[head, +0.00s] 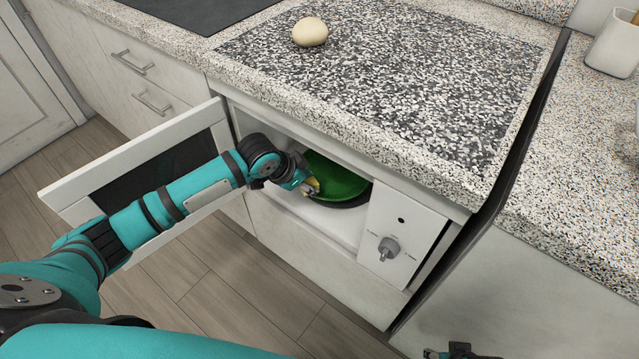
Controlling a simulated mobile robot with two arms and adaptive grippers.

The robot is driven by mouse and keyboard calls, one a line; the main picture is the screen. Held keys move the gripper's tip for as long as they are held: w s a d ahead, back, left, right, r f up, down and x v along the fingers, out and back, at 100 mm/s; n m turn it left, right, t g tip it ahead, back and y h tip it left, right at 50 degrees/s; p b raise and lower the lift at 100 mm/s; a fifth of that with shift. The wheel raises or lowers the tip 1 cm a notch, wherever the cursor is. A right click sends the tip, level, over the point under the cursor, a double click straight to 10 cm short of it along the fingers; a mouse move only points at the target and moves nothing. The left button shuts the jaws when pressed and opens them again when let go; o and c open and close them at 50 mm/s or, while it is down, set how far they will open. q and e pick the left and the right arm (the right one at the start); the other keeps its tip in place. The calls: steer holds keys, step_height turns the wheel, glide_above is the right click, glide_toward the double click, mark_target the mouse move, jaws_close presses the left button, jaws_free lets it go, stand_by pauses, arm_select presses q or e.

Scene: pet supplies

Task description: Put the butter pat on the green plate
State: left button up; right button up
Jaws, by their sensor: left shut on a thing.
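The green plate (345,183) lies inside an open microwave-like compartment (335,222) under the counter, on a dark round base. My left gripper (310,187) reaches into the opening and is shut on a small yellow piece, the butter pat (314,182). It holds the butter at the left edge of the plate as seen here; I cannot tell whether the butter touches the plate. The fingers hide part of the butter and the plate's left rim. A dark part of my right gripper (457,351) shows at the bottom edge, too cut off to judge its jaws.
The compartment's door (150,170) stands open to the left, beneath my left forearm. A control panel with a knob (388,248) is right of the opening. A pale round object (310,32) sits on the speckled counter (400,70) above. The floor in front is clear.

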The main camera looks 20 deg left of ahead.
mark_target(315, 179)
arm_select(q)
steer(key=shift+w+d+f, duration=0.35)
steer(key=shift+w, duration=0.25)
steer(key=shift+w+d+f+b, duration=0.3)
steer(key=shift+w+f+b, duration=0.05)
steer(key=shift+w+f, duration=0.15)
steer(key=shift+w+d+f+b, duration=0.3)
steer(key=shift+w+f, duration=0.3)
steer(key=o, duration=0.9)
arm_select(e)
steer(key=v, duration=0.3)
steer(key=w+v, duration=0.1)
steer(key=v, duration=0.1)
steer(key=shift+s+r, duration=0.1)
steer(key=shift+r, duration=0.15)
arm_select(q)
steer(key=shift+r, duration=0.35)
steer(key=p+v, duration=0.2)
steer(key=v, duration=0.5)
arm_select(e)
step_height(315, 179, down, 8)
